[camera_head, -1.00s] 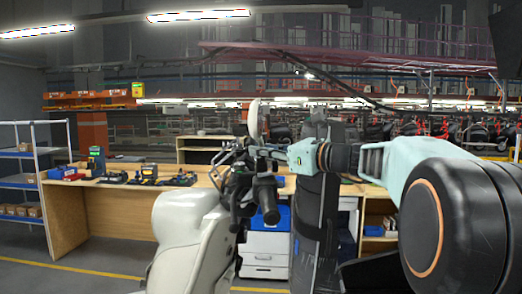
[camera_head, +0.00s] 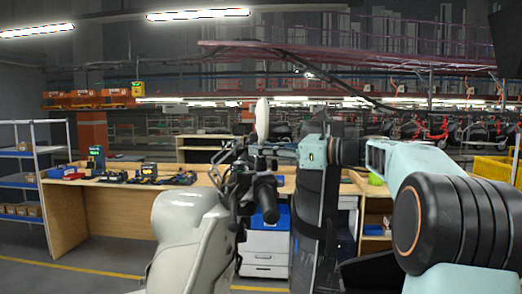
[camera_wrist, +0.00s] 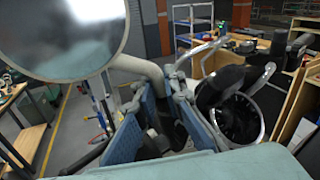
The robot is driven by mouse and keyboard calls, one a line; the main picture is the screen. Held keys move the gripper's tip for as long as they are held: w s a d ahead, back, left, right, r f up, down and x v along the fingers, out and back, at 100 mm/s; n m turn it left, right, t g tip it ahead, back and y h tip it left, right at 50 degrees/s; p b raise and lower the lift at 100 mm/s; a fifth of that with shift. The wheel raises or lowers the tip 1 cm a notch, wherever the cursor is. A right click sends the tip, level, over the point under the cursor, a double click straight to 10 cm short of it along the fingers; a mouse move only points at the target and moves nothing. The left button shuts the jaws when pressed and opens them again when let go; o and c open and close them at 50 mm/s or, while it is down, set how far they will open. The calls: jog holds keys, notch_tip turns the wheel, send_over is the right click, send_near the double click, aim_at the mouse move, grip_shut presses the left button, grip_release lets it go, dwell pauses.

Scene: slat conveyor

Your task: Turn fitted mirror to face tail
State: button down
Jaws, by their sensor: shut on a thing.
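The fitted mirror (camera_head: 262,118) stands upright above the handlebar of a cream scooter (camera_head: 188,235) in the head view, its pale oval seen at a slant. In the wrist view the mirror (camera_wrist: 70,35) is a large round glass at upper left, cut off by the frame edge. Its grey stem (camera_wrist: 140,67) runs down toward my fingers. My gripper (camera_wrist: 163,98) is shut on the mirror stem, with blue fingers on either side. The grip point is partly hidden. In the head view my gripper (camera_head: 266,151) is just below the mirror, small among dark handlebar parts.
A black handlebar grip (camera_head: 266,200) and levers sit close below my gripper. A round dark instrument housing (camera_wrist: 238,118) is near the fingers at right. A wooden workbench (camera_head: 120,200) with tools stands behind, and a blue-shelved rack (camera_head: 18,180) stands at left.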

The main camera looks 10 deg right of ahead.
jog(key=shift+f, duration=0.35)
